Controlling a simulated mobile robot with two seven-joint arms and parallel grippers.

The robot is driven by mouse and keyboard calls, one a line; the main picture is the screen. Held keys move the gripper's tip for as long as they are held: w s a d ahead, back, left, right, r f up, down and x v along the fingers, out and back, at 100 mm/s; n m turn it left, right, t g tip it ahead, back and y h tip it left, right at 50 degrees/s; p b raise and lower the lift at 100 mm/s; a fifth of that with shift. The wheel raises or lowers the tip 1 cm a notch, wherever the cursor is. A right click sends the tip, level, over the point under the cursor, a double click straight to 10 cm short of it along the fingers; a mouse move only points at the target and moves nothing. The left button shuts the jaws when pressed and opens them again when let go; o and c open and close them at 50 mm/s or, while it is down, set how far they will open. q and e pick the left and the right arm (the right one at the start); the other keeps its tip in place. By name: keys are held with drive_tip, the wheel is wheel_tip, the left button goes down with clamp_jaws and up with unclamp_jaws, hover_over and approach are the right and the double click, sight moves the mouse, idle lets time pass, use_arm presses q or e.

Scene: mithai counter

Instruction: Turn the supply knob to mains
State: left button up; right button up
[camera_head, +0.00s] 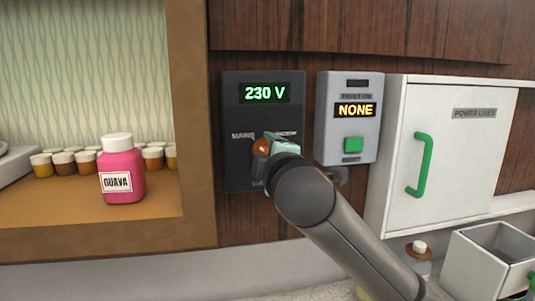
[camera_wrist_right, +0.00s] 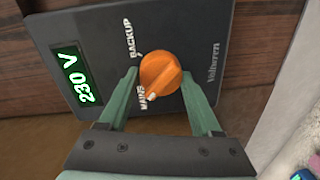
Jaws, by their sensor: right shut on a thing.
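The orange supply knob (camera_wrist_right: 160,72) sits on a dark panel (camera_wrist_right: 205,20) that carries the words MAINS and BACKUP. In the right wrist view the knob's pale mark is on the side of the word MAINS. The panel's green display (camera_head: 265,93) reads 230 V. My right gripper (camera_wrist_right: 161,78) is shut on the knob, one finger on each side of it. In the head view the gripper (camera_head: 267,146) hides most of the knob (camera_head: 260,147) and part of the labels. My left gripper is not in view.
Right of the panel is a grey box (camera_head: 370,88) reading NONE, with a green button (camera_head: 353,144). Beyond it stands a white cabinet (camera_head: 465,165) with a green handle (camera_head: 421,165). A pink GUAVA bottle (camera_head: 121,165) and several small jars stand on the left shelf.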

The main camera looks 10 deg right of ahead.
drive_tip(key=o, duration=1.4)
drive_tip(key=shift+c, duration=0.2)
drive_tip(key=s+b, duration=0.2)
drive_tip(key=s, duration=1)
drive_tip(key=shift+s+r+b, duration=0.25)
drive_tip(key=shift+r+b, duration=0.1)
drive_tip(key=shift+r, duration=0.05)
